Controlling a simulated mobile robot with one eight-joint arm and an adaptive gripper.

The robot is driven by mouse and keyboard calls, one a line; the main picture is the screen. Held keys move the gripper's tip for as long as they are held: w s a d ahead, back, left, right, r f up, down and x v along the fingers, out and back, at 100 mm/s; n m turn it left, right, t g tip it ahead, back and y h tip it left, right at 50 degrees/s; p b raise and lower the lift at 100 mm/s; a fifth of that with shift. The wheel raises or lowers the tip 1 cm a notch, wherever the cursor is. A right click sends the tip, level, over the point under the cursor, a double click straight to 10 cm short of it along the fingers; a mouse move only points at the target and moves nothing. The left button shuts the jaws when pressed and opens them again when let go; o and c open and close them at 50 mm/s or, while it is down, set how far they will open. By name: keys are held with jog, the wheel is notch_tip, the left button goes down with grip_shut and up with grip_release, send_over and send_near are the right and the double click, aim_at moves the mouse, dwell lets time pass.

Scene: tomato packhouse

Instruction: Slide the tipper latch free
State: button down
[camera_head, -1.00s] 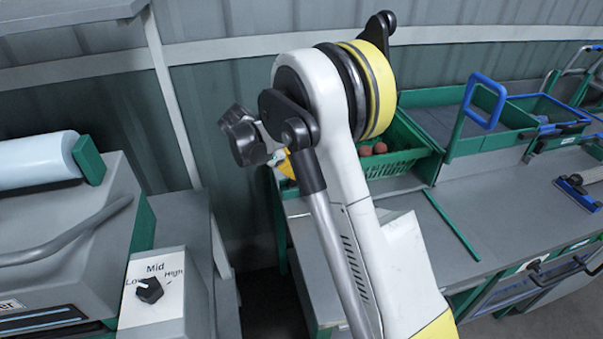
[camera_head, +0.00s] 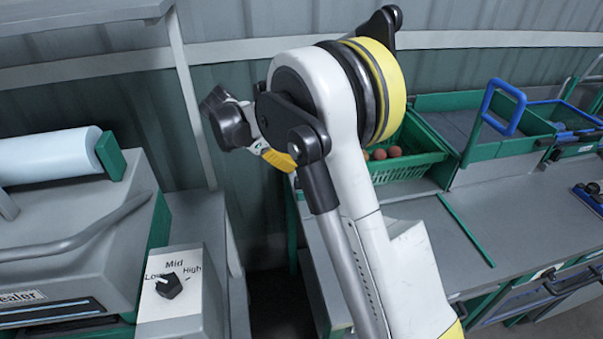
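A green tipping tray (camera_head: 470,150) with an upright blue loop handle (camera_head: 488,102) stands on the bench at the right, probably the tipper. A blue bar with dark fittings (camera_head: 580,137) lies along its right side; I cannot tell whether this is the latch. My arm fills the middle of the view. A dark part at its far end (camera_head: 226,122), left of the arm's large joint, appears to be my gripper. Its fingers cannot be made out, and nothing is seen held in it. It is well to the left of the tray, apart from it.
A green crate with round reddish produce (camera_head: 410,165) sits behind my arm. At the left is a grey sealer machine (camera_head: 60,235) with a roll (camera_head: 45,157) and a Low-Mid-High dial (camera_head: 169,286). The grey bench top (camera_head: 530,215) is largely clear.

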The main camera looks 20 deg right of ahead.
jog(key=v, duration=0.5)
jog(key=shift+r, duration=0.15)
jog(key=s+r+n+t+y, duration=0.4)
jog(key=s+r+n, duration=0.2)
jog(key=s+n, duration=0.55)
jog(key=s+a+f+n+t+y, duration=0.1)
jog(key=s+n+t, duration=0.1)
jog(key=s+n, duration=0.2)
jog(key=s+a+f+n+t+y, duration=0.2)
jog(key=s+n, duration=0.2)
jog(key=s, duration=0.7)
jog(key=shift+s+a+f+n+t+y, duration=0.2)
jog(key=shift+s+f+n+t+y, duration=0.05)
jog(key=shift+f+n+t+y, duration=0.1)
